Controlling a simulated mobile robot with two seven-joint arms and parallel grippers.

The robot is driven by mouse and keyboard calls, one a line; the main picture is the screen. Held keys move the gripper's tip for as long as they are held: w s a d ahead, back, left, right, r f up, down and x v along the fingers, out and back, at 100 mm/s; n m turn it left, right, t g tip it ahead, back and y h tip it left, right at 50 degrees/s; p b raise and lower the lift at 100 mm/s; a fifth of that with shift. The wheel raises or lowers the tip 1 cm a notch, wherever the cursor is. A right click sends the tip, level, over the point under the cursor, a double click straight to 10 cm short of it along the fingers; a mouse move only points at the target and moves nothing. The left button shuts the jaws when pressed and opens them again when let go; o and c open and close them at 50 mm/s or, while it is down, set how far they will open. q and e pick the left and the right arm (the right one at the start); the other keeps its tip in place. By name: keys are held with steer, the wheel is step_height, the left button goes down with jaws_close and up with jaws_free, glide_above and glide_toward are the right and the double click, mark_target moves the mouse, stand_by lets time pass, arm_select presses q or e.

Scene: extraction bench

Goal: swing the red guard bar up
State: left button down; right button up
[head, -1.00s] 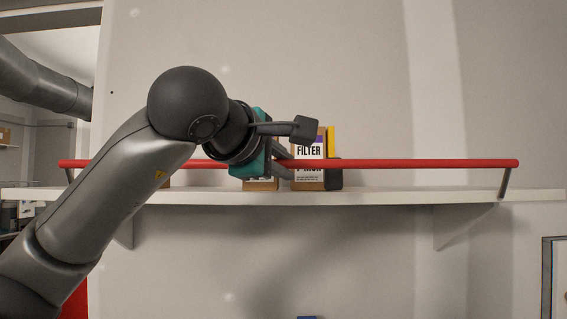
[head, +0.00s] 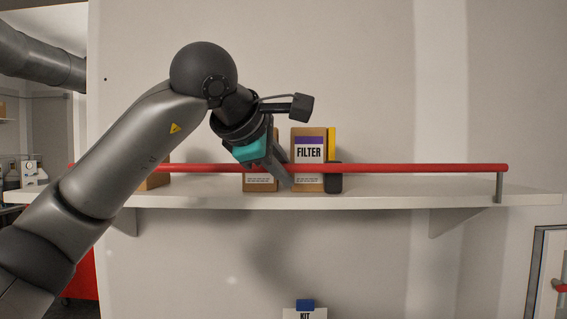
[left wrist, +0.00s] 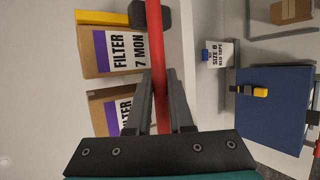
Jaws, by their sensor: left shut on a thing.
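The red guard bar (head: 420,168) runs level across the front of the white shelf, just above its edge. Its right-end bracket (head: 500,187) stands about upright. My left gripper (head: 289,178) reaches down to the bar near its middle, in front of the boxes. In the left wrist view the red bar (left wrist: 157,60) passes between the two dark fingers (left wrist: 160,103), which are shut on it. The left part of the bar is mostly hidden behind my left arm. My right gripper is not in view.
Filter boxes (head: 308,150) stand on the shelf (head: 400,197) close behind the bar, with a yellow item (head: 332,145) and a dark item (head: 333,177) beside them. The wall above the shelf is clear. A blue case (left wrist: 270,110) shows in the left wrist view.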

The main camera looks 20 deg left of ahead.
arm_select(q)
steer(key=shift+r, duration=0.2)
steer(key=c, duration=0.8)
jaws_free()
steer(key=shift+f, duration=0.15)
steer(key=b+v, duration=0.2)
steer(key=v, duration=1.3)
steer(key=shift+s, duration=0.15)
